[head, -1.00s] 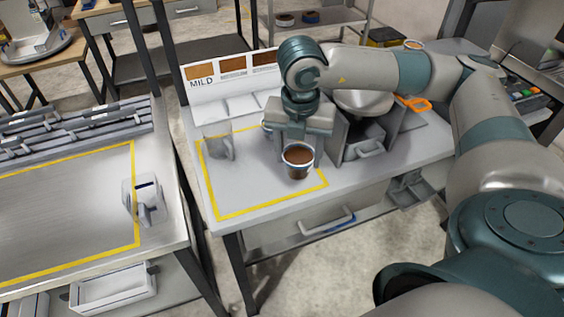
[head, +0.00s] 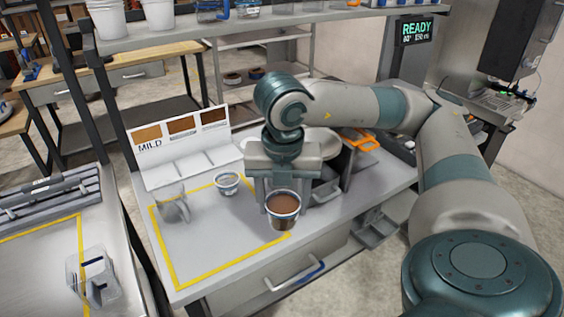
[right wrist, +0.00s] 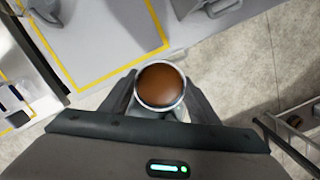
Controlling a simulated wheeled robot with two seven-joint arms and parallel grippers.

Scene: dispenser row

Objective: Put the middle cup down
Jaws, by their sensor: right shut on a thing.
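My right gripper (head: 283,185) is shut on a cup of brown drink (head: 283,208), one finger on each side. The cup is upright and appears near the front right corner of the yellow outline (head: 235,263). In the right wrist view the cup (right wrist: 160,86) sits between the fingers, with table edge and floor behind it. I cannot tell its height above the table. A second cup (head: 228,182) stands inside the outline, farther back. My left gripper is not in view.
A clear jug (head: 173,204) stands left in the outline. A rack with brown swatches marked MILD (head: 185,135) is behind. A grey box with a handle (head: 325,188) is close on the right. Another clear container (head: 93,277) is on the left table. The outline's front is clear.

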